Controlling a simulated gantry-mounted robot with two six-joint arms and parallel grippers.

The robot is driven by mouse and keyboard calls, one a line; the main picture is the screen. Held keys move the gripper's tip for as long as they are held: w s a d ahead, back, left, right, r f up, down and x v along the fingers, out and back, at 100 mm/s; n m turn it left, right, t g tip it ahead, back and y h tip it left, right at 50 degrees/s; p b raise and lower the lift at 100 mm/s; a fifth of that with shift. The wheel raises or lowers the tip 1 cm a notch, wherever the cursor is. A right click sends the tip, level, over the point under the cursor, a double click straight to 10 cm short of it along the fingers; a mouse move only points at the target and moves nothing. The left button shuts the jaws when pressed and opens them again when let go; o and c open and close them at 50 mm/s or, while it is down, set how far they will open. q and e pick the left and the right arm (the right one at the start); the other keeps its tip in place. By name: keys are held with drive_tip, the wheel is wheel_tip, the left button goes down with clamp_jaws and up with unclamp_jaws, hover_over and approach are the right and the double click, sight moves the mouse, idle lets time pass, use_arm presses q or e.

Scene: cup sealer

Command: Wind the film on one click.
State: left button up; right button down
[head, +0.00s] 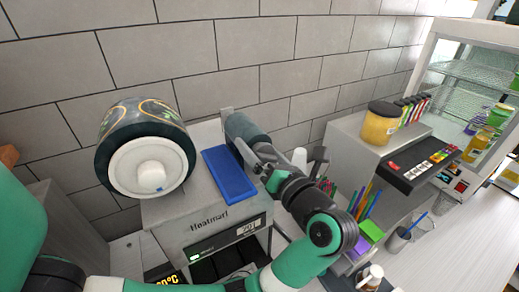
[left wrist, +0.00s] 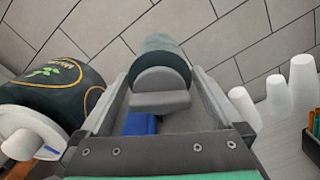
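The large dark green film roll (head: 148,125) has gold curved print and a white hub (head: 151,168), and sits at the back left of the sealer (head: 205,212). It also shows at the left of the left wrist view (left wrist: 58,88). A smaller dark roll (head: 243,131) sits at the back right of the sealer. My left gripper (head: 258,160) is at its near end. In the left wrist view, the fingers stand apart on either side of the small roll (left wrist: 160,60) and a grey tab-like piece (left wrist: 160,102). Contact cannot be told. My right gripper is not in view.
A blue pad (head: 229,174) lies on the sealer top between the rolls. White cups (left wrist: 276,93) stand right of the gripper. Pens (head: 364,200), a yellow-filled jar (head: 380,124) and a glass cabinet (head: 470,80) are further right. A tiled wall closes the back.

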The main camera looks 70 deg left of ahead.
use_arm(q)
drive_tip(key=shift+d, duration=0.1)
drive_tip(key=w+d+b, duration=0.2)
drive_tip(key=d, duration=0.9)
drive_tip(key=shift+d, duration=0.15)
drive_tip(key=shift+w, duration=0.1)
